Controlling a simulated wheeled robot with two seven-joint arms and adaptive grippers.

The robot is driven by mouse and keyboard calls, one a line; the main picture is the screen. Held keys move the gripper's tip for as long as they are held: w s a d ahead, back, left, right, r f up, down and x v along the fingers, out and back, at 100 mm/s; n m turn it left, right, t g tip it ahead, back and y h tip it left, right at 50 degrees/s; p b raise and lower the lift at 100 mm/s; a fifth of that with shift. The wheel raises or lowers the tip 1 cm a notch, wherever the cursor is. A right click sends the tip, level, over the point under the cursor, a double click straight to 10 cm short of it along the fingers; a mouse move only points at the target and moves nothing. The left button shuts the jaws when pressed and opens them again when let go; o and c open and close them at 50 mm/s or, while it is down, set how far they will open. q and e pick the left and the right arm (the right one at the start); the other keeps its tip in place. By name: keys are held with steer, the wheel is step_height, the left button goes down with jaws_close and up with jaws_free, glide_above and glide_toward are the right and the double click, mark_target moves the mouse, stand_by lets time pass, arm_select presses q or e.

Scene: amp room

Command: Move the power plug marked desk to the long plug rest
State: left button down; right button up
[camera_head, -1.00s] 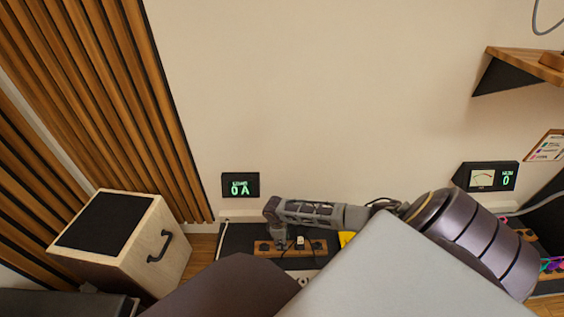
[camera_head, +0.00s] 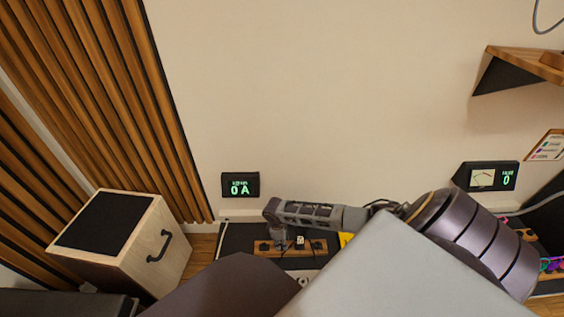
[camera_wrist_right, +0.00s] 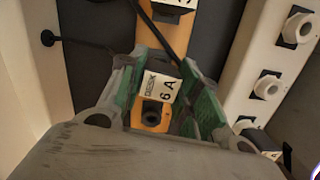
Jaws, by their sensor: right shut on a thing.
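My right gripper (camera_head: 278,246) points down at the left part of a wooden strip (camera_head: 262,252) on the dark floor panel by the wall. In the right wrist view its green-padded fingers (camera_wrist_right: 168,98) are shut on the plug marked desk (camera_wrist_right: 160,86), whose white label reads DESK 6 A. The wooden strip (camera_wrist_right: 180,40) runs behind it, with a dark round socket or hole just below the label. I cannot tell whether the plug is seated or slightly raised. Another labelled plug (camera_wrist_right: 172,8) sits farther up the strip. My left gripper is not in view.
A white strip (camera_wrist_right: 262,60) with several white round fittings runs beside the wooden one. A dark cable crosses near the fingers. A display (camera_head: 240,185) reading 0 A hangs on the wall. A wooden box (camera_head: 165,265) stands left; a shelf (camera_head: 525,65) juts out upper right.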

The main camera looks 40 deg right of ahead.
steer(key=o, duration=0.8)
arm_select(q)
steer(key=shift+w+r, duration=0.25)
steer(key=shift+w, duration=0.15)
arm_select(e)
steer(key=o, duration=0.3)
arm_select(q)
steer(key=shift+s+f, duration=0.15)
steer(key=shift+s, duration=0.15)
arm_select(e)
step_height(320, 180, up, 12)
steer(key=w+a, duration=0.1)
stand_by(0.6)
